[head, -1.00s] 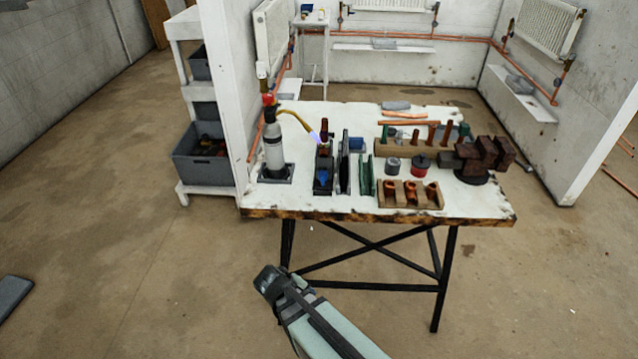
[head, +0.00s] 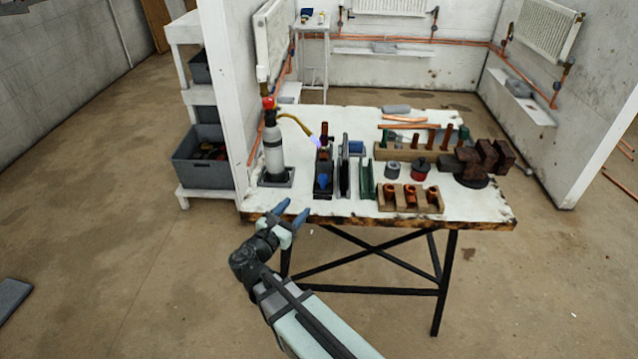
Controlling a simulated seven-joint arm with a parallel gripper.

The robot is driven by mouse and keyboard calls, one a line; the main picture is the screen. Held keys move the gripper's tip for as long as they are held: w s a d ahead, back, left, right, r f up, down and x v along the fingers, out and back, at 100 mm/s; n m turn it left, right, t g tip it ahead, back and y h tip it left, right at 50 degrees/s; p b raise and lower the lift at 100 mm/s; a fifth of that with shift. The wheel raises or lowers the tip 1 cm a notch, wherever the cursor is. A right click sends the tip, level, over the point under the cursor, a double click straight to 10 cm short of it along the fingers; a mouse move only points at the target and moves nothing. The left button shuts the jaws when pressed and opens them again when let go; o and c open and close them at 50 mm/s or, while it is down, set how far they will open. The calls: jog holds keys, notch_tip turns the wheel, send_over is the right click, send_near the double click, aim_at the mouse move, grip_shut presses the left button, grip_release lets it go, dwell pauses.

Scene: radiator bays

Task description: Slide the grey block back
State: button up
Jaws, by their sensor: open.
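A dark grey block (head: 323,181) with a blue mark stands near the front left of the worktable (head: 345,209). An upright copper piece (head: 324,135) stands just behind it, by the torch's flame. Which grey piece the task means I cannot tell for sure; a lighter grey block (head: 396,109) lies at the table's back edge. My gripper (head: 291,213) is open and empty, its two blue fingers by the table's front left edge. It is in front of and left of the dark block, apart from it.
A lit torch on a grey bottle (head: 273,150) stands left of the dark block, its flame pointing at the copper piece. Dark upright plates (head: 343,168) and a green holder (head: 367,180) stand close on the right. Wooden racks (head: 410,205) and a dark vise (head: 480,163) are further right.

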aim_at(320, 181)
jog(key=shift+n, duration=0.7)
jog(key=x, duration=1.3)
jog(key=shift+w+d, duration=0.2)
jog(key=shift+w, duration=0.15)
grip_shut()
